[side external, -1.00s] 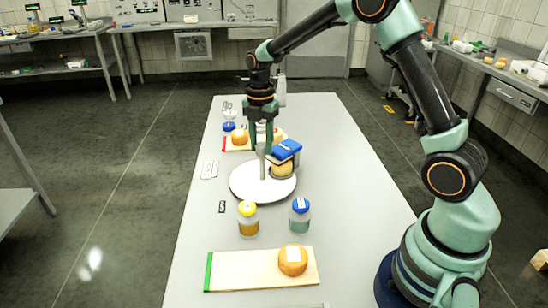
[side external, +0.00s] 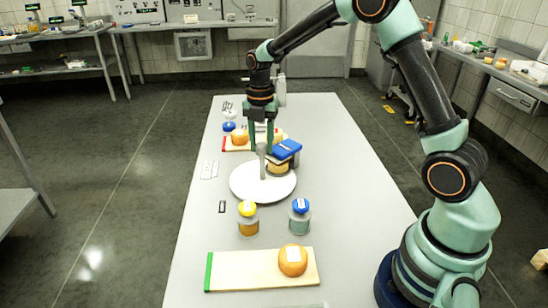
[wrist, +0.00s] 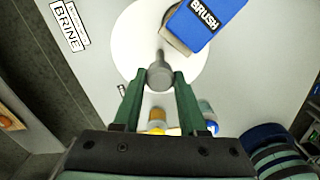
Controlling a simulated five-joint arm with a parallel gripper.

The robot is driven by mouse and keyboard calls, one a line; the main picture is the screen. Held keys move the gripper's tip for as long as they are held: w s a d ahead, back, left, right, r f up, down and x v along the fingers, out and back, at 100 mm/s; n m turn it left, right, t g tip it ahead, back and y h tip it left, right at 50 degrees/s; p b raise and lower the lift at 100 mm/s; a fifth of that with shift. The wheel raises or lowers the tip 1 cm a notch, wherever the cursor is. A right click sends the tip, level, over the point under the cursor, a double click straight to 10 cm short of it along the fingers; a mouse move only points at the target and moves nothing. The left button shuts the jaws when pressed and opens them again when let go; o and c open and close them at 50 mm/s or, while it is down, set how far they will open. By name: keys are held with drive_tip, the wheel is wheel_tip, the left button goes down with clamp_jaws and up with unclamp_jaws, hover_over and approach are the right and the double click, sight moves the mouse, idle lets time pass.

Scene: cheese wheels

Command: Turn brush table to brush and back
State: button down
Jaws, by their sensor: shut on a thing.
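The brush table is a white round disc (side external: 264,190) in the middle of the bench, also in the wrist view (wrist: 132,40). A grey upright handle (wrist: 160,74) stands on it. My gripper (side external: 262,147) is shut on this handle, with one finger on each side in the wrist view (wrist: 160,80). The blue brush block (side external: 286,149), lettered BRUSH in the wrist view (wrist: 204,25), sits at the disc's far right edge. An orange-tan cheese wheel (side external: 278,168) is under or just in front of the block; their contact is unclear.
A yellow-lidded jar (side external: 248,222) and a blue-lidded jar (side external: 299,218) stand in front of the disc. A green-edged board (side external: 235,272) bears a cheese wheel (side external: 293,260). Behind the disc, a red-edged board (side external: 232,144) bears more cheese. A BRINE label (wrist: 66,27) lies left.

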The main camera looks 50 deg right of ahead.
drive_tip(key=shift+r, duration=0.15)
drive_tip(key=shift+c, duration=2.2)
unclamp_jaws()
wheel_tip(320, 180, up, 12)
drive_tip(key=s+a+m+t, duration=0.2)
drive_tip(key=s+m, duration=0.7)
drive_tip(key=m, duration=0.3)
drive_tip(key=s+a+r+m+t, duration=0.1)
drive_tip(key=s+a+m+t, duration=0.2)
drive_tip(key=s+m, duration=0.6)
drive_tip(key=m, duration=0.2)
drive_tip(key=shift+a+r+m+t, duration=0.3)
drive_tip(key=shift+m, duration=0.1)
